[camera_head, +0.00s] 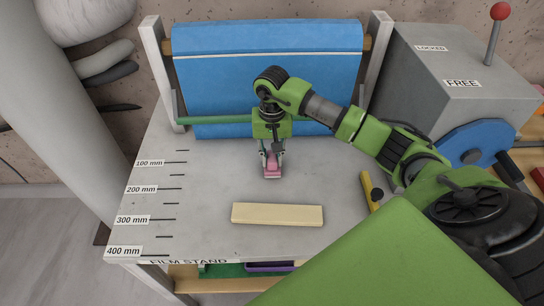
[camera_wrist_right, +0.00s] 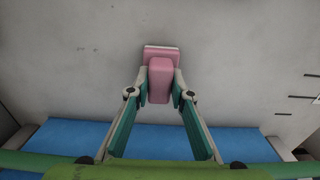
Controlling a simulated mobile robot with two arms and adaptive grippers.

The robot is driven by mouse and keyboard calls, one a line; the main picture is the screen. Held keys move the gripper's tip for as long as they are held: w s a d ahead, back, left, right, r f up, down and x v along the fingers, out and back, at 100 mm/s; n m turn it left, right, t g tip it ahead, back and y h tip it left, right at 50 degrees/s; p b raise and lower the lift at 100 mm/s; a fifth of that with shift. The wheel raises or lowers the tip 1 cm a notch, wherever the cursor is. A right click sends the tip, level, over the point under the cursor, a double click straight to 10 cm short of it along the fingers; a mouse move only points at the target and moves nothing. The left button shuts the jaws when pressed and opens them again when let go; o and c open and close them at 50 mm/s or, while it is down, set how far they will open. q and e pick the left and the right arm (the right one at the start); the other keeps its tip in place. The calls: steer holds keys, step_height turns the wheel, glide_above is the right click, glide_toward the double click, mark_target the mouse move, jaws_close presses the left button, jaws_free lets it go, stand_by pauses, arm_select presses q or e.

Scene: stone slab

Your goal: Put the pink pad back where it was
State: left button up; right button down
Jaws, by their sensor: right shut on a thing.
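The pink pad (camera_head: 272,174) is at the back middle of the grey stone slab, in front of the blue film roll. It has a wide flat base and a narrower raised grip, with a thin pale edge along the base in the right wrist view (camera_wrist_right: 161,53). My right gripper (camera_head: 271,158) points down over it, with its two fingers (camera_wrist_right: 160,89) closed on the sides of the raised grip. I cannot tell whether the base touches the slab or hangs just above it. My left gripper is not in view.
A cream bar (camera_head: 277,214) lies on the slab in front of the pad. A yellow piece with a dark knob (camera_head: 376,194) lies to the right. The blue roll (camera_head: 260,70) stands behind, with a grey box and red-knobbed lever (camera_head: 440,75) at right. The left slab is clear beside printed millimetre marks.

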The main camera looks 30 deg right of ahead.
mark_target(272, 156)
steer(key=c, duration=1.8)
jaws_free()
steer(key=shift+r, duration=0.1)
step_height(272, 156, up, 12)
steer(key=b, duration=0.3)
steer(key=shift+a, duration=0.1)
